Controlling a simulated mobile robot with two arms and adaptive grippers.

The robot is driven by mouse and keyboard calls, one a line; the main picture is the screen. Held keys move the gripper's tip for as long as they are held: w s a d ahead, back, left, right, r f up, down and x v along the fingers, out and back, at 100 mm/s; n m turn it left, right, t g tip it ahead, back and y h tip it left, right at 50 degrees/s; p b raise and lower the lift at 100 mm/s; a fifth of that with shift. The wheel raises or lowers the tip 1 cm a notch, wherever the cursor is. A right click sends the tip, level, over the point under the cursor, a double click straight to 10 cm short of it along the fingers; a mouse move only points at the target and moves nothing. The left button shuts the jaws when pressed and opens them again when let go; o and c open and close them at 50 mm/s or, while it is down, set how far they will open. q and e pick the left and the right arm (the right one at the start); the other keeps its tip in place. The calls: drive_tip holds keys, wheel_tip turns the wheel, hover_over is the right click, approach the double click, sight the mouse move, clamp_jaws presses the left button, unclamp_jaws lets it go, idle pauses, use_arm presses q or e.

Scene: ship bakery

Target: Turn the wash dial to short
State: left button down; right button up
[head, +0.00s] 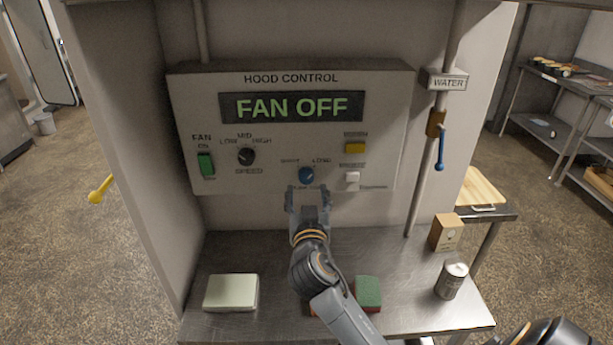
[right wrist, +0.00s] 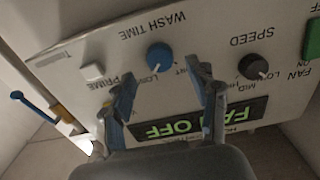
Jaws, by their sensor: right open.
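The wash dial is a round blue knob (head: 306,175) low in the middle of the hood control panel (head: 285,215), between the labels SHORT at left and LONG at right. It also shows in the right wrist view (right wrist: 160,57), where the panel appears upside down. My right gripper (head: 307,191) is open just below and in front of the dial. In the right wrist view its two fingertips (right wrist: 162,76) are spread to either side of the dial's line, with no visible contact. My left gripper is not in view.
A black speed knob (head: 246,156), green fan switch (head: 206,163), yellow button (head: 355,147) and white prime switch (head: 352,177) sit near the dial. The display (head: 291,106) reads FAN OFF. A pale box (head: 231,292), sponge (head: 368,292) and can (head: 452,281) stand on the steel counter.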

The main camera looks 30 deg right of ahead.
sight(306, 180)
drive_tip(key=shift+p+x, duration=0.55)
drive_tip(key=shift+x, duration=1.6)
drive_tip(key=shift+s, duration=0.1)
drive_tip(key=shift+c, duration=0.5)
drive_tip(key=c, duration=1.1)
